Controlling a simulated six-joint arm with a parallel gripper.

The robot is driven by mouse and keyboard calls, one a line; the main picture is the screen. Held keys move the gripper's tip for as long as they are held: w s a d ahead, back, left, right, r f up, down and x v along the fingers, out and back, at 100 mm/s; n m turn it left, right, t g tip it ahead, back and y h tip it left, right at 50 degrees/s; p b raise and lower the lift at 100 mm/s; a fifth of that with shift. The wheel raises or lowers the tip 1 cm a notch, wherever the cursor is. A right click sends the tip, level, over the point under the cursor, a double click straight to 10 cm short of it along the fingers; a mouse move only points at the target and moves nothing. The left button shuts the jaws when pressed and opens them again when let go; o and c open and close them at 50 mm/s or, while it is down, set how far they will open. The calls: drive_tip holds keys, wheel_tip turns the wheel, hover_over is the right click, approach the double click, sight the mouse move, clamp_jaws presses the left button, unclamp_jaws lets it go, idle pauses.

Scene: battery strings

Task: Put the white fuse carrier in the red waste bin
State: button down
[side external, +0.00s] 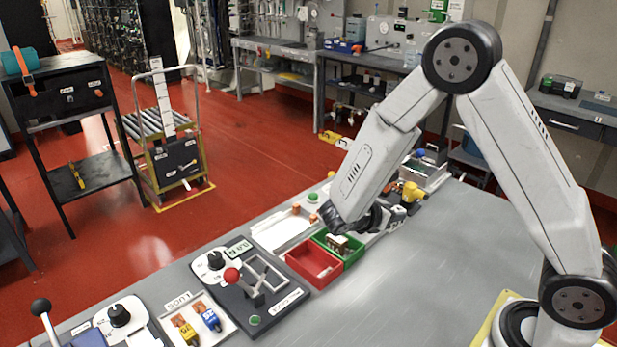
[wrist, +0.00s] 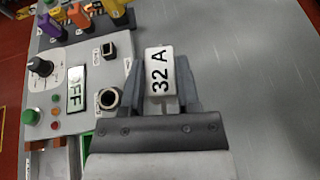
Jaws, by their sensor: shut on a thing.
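The white fuse carrier (wrist: 159,62), marked "32 A", is between the fingers of my gripper (wrist: 160,88) in the wrist view. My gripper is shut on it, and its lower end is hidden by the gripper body. In the side view my gripper (side external: 396,214) is over the right part of the bench row, and the carrier cannot be made out there. The red waste bin (side external: 303,268) stands to the left of my gripper and nearer the camera. It is open at the top and looks empty.
A green bin (side external: 355,254) with small items touches the red bin's far right side. A black panel with a red-knobbed lever (side external: 232,276) stands left of the bins. In the wrist view, a panel with a dial and sockets (wrist: 75,88) lies left of my gripper. The metal tabletop (side external: 440,260) at right is clear.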

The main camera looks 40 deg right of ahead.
drive_tip(key=s+a+f+m+g+y, duration=0.25)
drive_tip(key=s+m+g+y, duration=0.4)
drive_tip(key=m+g, duration=0.35)
drive_tip(key=s+a+f+m+y, duration=0.1)
drive_tip(key=a+m+y, duration=0.5)
drive_tip(key=m+y, duration=0.6)
drive_tip(key=w+a+r+m+t+y, duration=0.1)
drive_tip(key=w+r+m+t+y, duration=0.2)
drive_tip(key=w+m+t, duration=0.5)
drive_tip(key=w+a+r+m+t+y, duration=0.2)
drive_tip(key=w+r+m+t+y, duration=0.2)
drive_tip(key=w+m+t, duration=0.5)
drive_tip(key=shift+w+a+r, duration=0.2)
drive_tip(key=shift+w, duration=0.1)
